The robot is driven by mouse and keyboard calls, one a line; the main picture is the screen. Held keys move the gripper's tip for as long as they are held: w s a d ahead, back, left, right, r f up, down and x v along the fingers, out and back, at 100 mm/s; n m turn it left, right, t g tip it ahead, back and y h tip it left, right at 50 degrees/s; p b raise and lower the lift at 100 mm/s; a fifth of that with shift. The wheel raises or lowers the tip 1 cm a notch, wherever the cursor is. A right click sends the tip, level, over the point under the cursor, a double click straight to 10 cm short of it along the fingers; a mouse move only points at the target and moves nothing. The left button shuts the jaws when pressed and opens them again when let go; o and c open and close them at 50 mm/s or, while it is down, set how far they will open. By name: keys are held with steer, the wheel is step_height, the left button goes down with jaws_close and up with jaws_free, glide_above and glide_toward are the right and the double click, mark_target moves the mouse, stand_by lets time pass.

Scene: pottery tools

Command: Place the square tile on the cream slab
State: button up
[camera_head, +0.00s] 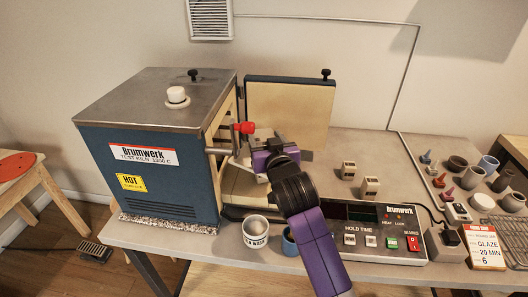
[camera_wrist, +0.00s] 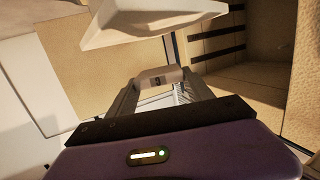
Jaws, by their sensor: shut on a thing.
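My gripper (camera_head: 256,158) is at the open front of the blue kiln. The tile sits between the fingertips and appears off any surface. A pale, thick-edged slab (camera_wrist: 145,22) lies beyond the fingers at the top of the wrist view; I take it to be the cream slab. The gripper hides the held tile in the head view.
The blue kiln (camera_head: 160,135) stands at left with its door (camera_head: 290,110) open. A red knob (camera_head: 244,128) is close by my gripper. Two small pale blocks (camera_head: 370,187) stand on the table. A white cup (camera_head: 255,232) and a control box (camera_head: 375,232) are in front. Small pots stand at right.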

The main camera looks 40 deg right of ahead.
steer(key=shift+f, duration=2.55)
steer(key=shift+f, duration=0.15)
steer(key=o, duration=1.5)
